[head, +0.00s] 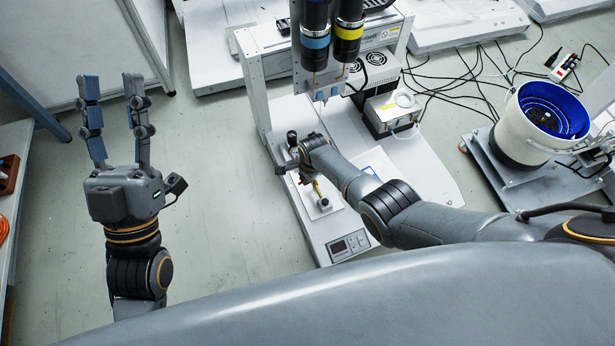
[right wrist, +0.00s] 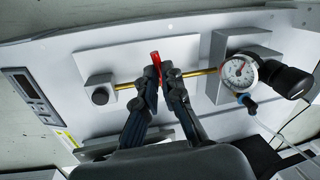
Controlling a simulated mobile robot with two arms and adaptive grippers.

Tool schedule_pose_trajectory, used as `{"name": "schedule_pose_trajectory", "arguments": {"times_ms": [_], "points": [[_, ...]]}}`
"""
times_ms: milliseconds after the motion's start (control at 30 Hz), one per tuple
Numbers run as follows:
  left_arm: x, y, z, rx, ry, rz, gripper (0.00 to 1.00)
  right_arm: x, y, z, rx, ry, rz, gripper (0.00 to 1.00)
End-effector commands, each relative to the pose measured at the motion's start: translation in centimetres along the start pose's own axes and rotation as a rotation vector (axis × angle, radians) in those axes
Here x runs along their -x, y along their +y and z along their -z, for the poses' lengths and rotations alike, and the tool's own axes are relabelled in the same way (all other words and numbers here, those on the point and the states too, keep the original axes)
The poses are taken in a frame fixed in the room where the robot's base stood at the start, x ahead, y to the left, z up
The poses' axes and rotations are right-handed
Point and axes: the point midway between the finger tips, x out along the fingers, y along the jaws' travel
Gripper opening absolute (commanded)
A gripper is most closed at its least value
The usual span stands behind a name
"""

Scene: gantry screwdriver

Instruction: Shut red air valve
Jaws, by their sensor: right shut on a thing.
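The red air valve handle (right wrist: 155,58) shows between my right fingertips in the right wrist view. It stands on a thin brass pipe (right wrist: 200,72) that runs from a grey block (right wrist: 100,90) to a round pressure gauge (right wrist: 238,70). My right gripper (right wrist: 161,70) is shut on the handle. In the head view my right arm reaches over the machine's white base and mostly hides the valve. My left gripper (head: 110,78) is open and empty, raised at the left, away from the machine.
A gantry (head: 254,85) with blue- and yellow-banded screwdrivers (head: 316,40) stands behind the valve. A display panel (head: 350,244) sits at the base's front. A white bucket with blue inside (head: 528,135) stands at right, with cables on the floor. Floor around my left gripper is clear.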

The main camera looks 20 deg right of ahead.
Motion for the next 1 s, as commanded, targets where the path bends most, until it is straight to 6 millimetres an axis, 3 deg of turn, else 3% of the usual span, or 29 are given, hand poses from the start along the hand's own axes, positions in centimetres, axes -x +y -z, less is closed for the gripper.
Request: {"name": "schedule_pose_trajectory", "arguments": {"times_ms": [400, 967, 1000], "points": [[0.09, 0.06, 0.43, 0.001, 0.026, -0.001, 0.4, -0.28, -0.55, -0.02, -0.191, 0.038, -0.002, 0.0], [0.09, 0.09, 0.69, 0.002, 0.04, -0.002, 0.4, -0.29, -0.63, 0.09, -0.22, 0.045, -0.001, 0.0], [0.08, 0.1, 0.69, 0.002, 0.04, -0.002, 0.4, -0.29, -0.63, 0.09, -0.22, 0.045, -0.001, 0.13]]}}
